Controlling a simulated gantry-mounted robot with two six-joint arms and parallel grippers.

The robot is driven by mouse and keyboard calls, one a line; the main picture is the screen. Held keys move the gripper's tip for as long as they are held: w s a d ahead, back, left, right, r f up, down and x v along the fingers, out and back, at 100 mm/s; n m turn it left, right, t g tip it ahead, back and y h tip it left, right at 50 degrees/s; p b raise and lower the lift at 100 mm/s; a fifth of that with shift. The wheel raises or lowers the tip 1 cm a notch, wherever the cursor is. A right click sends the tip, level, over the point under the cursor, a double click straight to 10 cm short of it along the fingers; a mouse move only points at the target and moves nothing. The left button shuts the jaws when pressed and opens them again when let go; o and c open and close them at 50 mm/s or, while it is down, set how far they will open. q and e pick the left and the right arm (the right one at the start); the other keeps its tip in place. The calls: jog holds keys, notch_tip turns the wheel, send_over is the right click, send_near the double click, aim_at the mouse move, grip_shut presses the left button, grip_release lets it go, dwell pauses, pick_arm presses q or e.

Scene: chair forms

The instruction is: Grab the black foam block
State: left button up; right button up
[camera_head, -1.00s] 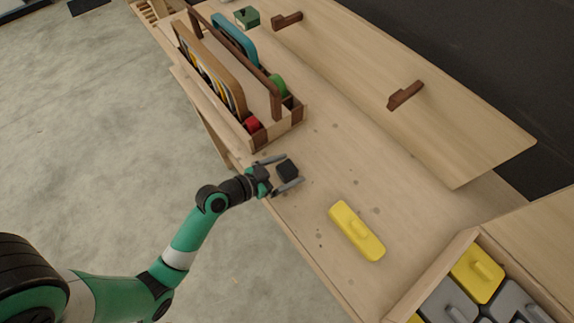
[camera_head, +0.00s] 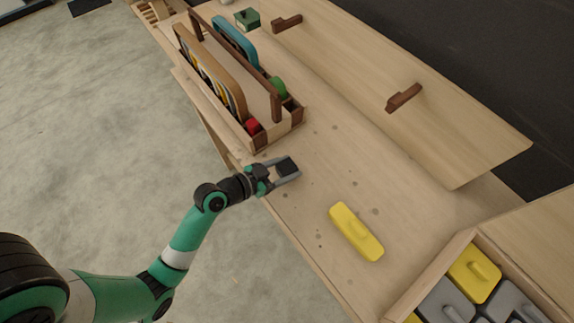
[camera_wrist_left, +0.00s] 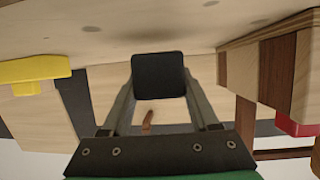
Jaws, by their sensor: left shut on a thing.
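The black foam block (camera_head: 287,166) is a small dark cube with rounded edges near the front edge of the wooden bench. My left gripper (camera_head: 285,170) is shut on it, one finger on each side. In the left wrist view the black foam block (camera_wrist_left: 159,75) sits between the two grey fingertips of the left gripper (camera_wrist_left: 159,90). The block is at or very near the bench top; I cannot tell if it touches. My right gripper is not in view.
A yellow float with a handle (camera_head: 356,231) lies on the bench to the right. A wooden tote (camera_head: 262,137) with several tools stands behind the gripper. An open box (camera_head: 408,300) of yellow and grey pieces is at lower right. Bare bench lies between.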

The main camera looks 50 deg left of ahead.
pick_arm(q)
jog(key=s+d+r+p, duration=0.5)
jog(key=s+d+r, duration=0.4)
jog(key=d+r, duration=0.1)
jog(key=shift+s+r+p, duration=0.3)
jog(key=shift+r, duration=0.2)
